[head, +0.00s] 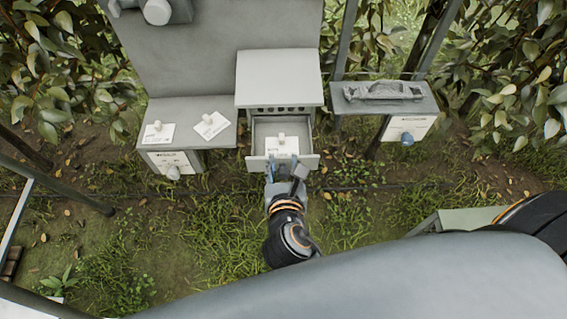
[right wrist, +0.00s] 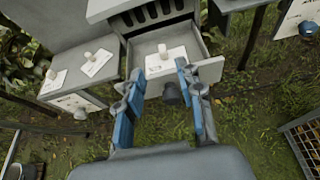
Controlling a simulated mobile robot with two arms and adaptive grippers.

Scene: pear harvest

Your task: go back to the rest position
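My right gripper (head: 284,172) is in front of the pulled-out drawer (head: 308,162) of the middle grey cabinet (head: 280,78). In the right wrist view my right gripper (right wrist: 160,82) is open, its two blue-padded fingers apart and empty. The dark knob (right wrist: 172,93) on the drawer front shows between the fingers; I cannot tell how far beyond them it is. Inside the drawer lie a white card (head: 283,147) and a small pale knob-like piece (head: 282,137). My left gripper is in neither view.
A low grey stand (head: 190,108) with cards and small pale pieces is on the left. A grey shelf (head: 350,107) with a dark handled item (head: 383,91) is on the right. A crate (right wrist: 308,140) stands at the right in the wrist view. Grass in front is mostly clear.

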